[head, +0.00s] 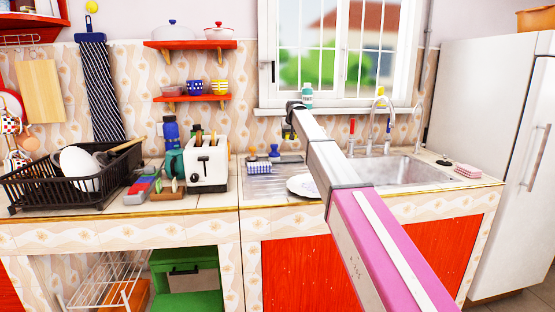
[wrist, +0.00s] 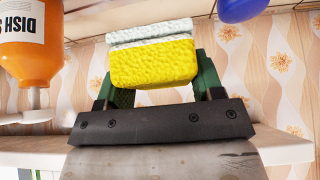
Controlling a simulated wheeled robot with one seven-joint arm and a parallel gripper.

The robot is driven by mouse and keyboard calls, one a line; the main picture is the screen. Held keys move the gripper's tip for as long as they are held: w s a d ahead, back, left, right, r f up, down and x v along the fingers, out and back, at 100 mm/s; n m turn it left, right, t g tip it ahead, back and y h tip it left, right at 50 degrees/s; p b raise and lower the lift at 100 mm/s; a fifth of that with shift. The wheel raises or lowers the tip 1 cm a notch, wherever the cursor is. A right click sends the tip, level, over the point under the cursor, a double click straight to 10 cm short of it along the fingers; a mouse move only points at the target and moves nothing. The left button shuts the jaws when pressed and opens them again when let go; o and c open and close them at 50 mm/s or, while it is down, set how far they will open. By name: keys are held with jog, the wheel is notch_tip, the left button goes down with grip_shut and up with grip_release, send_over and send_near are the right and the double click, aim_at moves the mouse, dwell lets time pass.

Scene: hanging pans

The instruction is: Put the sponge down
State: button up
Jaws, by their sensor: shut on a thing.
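The sponge (wrist: 152,66) is yellow with a pale whitish layer along one side. It sits between the green fingers of my gripper (wrist: 160,85) in the wrist view, and the gripper is shut on it. In the head view my gripper (head: 289,130) is at the far end of my outstretched arm, in front of the tiled wall below the window and above the counter left of the sink. I cannot make out the sponge there.
An orange dish soap bottle (wrist: 32,45) and a blue rounded thing (wrist: 242,8) show near the sponge. A plate (head: 302,186), a blue checked item (head: 258,168) and the sink (head: 405,170) are below. The toaster (head: 206,165) and dish rack (head: 70,185) stand left.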

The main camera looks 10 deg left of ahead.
aim_at(289, 158)
notch_tip(289, 158, down, 10)
jog(key=shift+r, duration=0.1)
dwell(0.4)
jog(key=o, duration=0.6)
jog(key=v, duration=1.2)
